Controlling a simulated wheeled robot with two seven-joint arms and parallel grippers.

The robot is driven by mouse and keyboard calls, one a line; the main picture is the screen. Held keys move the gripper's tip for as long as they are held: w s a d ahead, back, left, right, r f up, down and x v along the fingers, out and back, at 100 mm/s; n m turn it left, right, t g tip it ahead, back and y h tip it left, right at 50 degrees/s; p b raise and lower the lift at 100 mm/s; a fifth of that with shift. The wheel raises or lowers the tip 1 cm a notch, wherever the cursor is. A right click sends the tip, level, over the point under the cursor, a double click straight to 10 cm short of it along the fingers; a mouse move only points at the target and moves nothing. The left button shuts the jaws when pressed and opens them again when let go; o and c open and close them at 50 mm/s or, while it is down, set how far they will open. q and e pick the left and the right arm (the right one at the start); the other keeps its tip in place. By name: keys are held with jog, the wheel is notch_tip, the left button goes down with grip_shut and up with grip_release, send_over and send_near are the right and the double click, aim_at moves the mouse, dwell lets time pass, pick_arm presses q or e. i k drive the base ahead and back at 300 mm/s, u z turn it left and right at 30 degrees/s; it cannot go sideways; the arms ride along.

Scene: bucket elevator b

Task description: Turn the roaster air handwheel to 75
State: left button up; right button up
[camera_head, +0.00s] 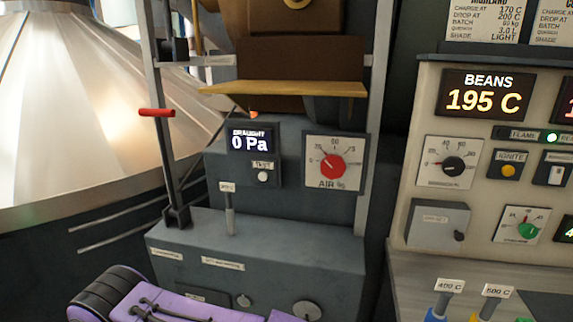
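The roaster air handwheel is a red round knob (332,166) on a white square dial plate marked AIR % (334,184), in the middle of the head view. Scale numbers run around it, with 50 at the top. A small dark pointer mark on the knob seems to point to the upper left, but its exact reading is too small to tell. Nothing touches the knob. A purple and black link of one of my arms shows at the bottom left, well below the dial. Neither gripper's fingers are in view.
A draught display (251,141) reads 0 Pa left of the dial, above a white test button (263,176). A lever (230,215) stands on the grey ledge (290,240) below. A wooden shelf (285,89) juts out above. A control panel (425,115) stands at right.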

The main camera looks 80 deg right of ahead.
aim_at(332, 167)
jog(key=i, duration=0.45)
jog(key=z, duration=3.25)
